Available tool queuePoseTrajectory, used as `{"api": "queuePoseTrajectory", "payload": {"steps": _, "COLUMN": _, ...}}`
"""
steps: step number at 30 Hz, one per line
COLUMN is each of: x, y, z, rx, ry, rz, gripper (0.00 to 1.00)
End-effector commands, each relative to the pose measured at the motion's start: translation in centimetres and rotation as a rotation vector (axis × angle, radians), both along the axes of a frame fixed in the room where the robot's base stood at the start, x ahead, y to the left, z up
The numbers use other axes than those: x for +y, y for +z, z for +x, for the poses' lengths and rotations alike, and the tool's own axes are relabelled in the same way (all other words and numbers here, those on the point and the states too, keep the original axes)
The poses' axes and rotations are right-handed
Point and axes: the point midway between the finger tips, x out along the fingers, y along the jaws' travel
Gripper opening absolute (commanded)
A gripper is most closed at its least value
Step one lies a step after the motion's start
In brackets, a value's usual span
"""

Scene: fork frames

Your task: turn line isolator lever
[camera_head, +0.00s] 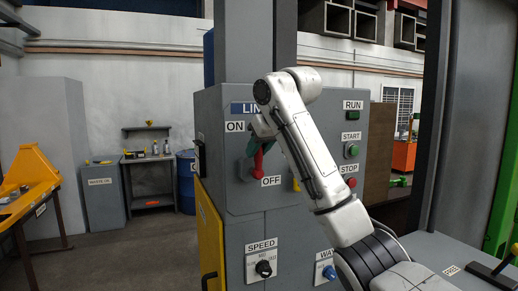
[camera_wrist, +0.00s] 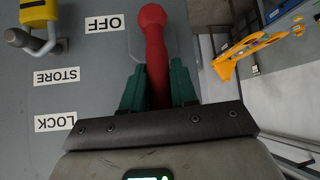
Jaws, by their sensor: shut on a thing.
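The red line isolator lever (camera_head: 258,163) is on the grey cabinet's front, below the partly hidden "LIN…" sign. In the head view it slants down, its lower end beside the OFF label (camera_head: 271,181); the ON label (camera_head: 235,126) is up and left. My gripper (camera_wrist: 158,88) is shut on the lever, with a green finger on each side. In the wrist view the lever's red knobbed end (camera_wrist: 153,15) sticks out past the fingers, near the upside-down OFF label (camera_wrist: 104,24). My arm hides part of the panel in the head view.
A yellow padlock (camera_wrist: 38,12) hangs by the STORE and LOCK labels, close to the lever. The speed knob (camera_head: 263,268) is below; RUN, START (camera_head: 351,151) and STOP (camera_head: 350,183) are to the right of my arm. The floor at left is open.

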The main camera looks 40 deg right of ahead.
Motion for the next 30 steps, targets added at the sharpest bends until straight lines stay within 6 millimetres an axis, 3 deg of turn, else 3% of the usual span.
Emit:
{"api": "queuePoseTrajectory", "payload": {"steps": 1, "x": 0.1, "y": -0.1, "z": 0.1, "rx": 0.003, "ry": 0.003, "rz": 0.000, "gripper": 0.00}}
{"api": "queuePoseTrajectory", "payload": {"steps": 2, "x": 0.1, "y": -0.1, "z": 0.1, "rx": 0.003, "ry": 0.003, "rz": 0.000, "gripper": 0.31}}
{"api": "queuePoseTrajectory", "payload": {"steps": 7, "x": 0.1, "y": -0.1, "z": 0.0, "rx": 0.002, "ry": 0.002, "rz": 0.001, "gripper": 0.47}}
{"api": "queuePoseTrajectory", "payload": {"steps": 18, "x": 0.1, "y": 0.5, "z": -0.5, "rx": -0.001, "ry": 0.001, "rz": 0.000, "gripper": 0.48}}
{"api": "queuePoseTrajectory", "payload": {"steps": 30, "x": 0.3, "y": 5.7, "z": -5.6, "rx": -0.003, "ry": -0.003, "rz": -0.004, "gripper": 0.48}}
